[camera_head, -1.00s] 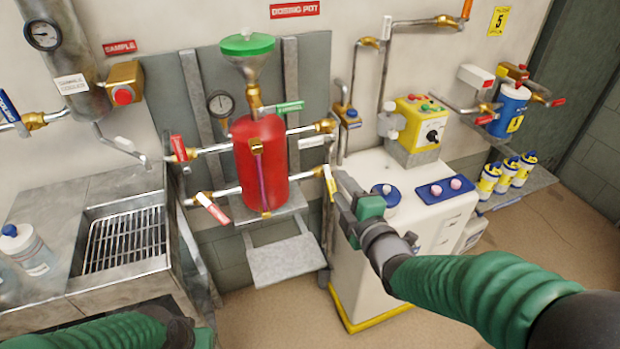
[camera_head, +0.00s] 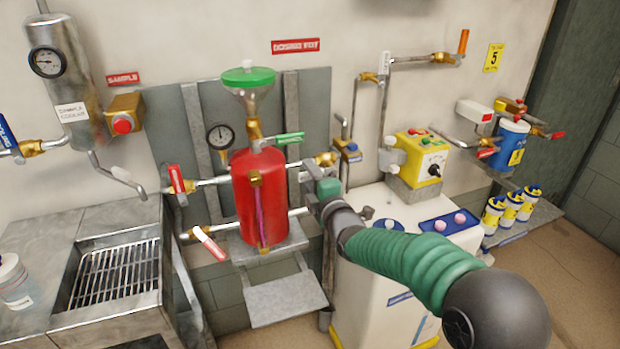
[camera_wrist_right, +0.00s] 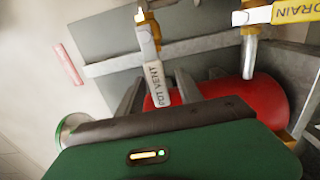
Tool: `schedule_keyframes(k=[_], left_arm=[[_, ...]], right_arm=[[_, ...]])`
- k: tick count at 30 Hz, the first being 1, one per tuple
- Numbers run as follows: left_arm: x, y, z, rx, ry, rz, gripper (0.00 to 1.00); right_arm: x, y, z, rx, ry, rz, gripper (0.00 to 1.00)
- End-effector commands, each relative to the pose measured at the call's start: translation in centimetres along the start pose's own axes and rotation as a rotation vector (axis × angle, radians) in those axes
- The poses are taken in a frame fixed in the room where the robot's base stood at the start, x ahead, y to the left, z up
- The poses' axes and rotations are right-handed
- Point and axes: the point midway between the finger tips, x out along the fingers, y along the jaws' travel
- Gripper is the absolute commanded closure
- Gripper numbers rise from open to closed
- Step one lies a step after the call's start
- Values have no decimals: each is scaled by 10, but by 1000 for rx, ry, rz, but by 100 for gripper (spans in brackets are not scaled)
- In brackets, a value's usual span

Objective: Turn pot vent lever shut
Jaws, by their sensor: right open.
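The pot vent lever (camera_wrist_right: 157,82) is a pale, flat handle marked POT VENT in the right wrist view. It runs from a brass valve toward the red dosing pot (camera_head: 260,200). In the head view the brass valve (camera_head: 327,158) shows at the pot's upper right, while the lever is hard to make out. My right gripper (camera_head: 310,188) is open, just right of the pot and below that valve. Its dark and green body fills the lower wrist view. I cannot see contact with the lever. My left gripper is out of view.
A yellow DRAIN lever (camera_wrist_right: 285,12) lies near the pot vent lever. A green lever (camera_head: 289,138) sits under the funnel, and red levers are on the pot's left. A white cabinet (camera_head: 375,300) stands below my right arm; a sink (camera_head: 118,272) is at left.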

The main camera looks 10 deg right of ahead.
Motion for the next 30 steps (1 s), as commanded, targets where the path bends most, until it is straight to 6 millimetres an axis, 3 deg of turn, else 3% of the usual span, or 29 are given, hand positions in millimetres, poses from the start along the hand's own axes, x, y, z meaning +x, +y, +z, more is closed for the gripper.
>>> schedule_keyframes(k=[8, 18, 30], left_arm=[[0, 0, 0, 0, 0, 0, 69], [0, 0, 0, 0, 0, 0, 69], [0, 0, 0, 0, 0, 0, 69]], right_arm=[[3, 0, 0, 0, 0, -1, 57], [2, -1, 0, 0, 0, -2, 100], [2, -2, 0, 1, 0, -5, 100]])
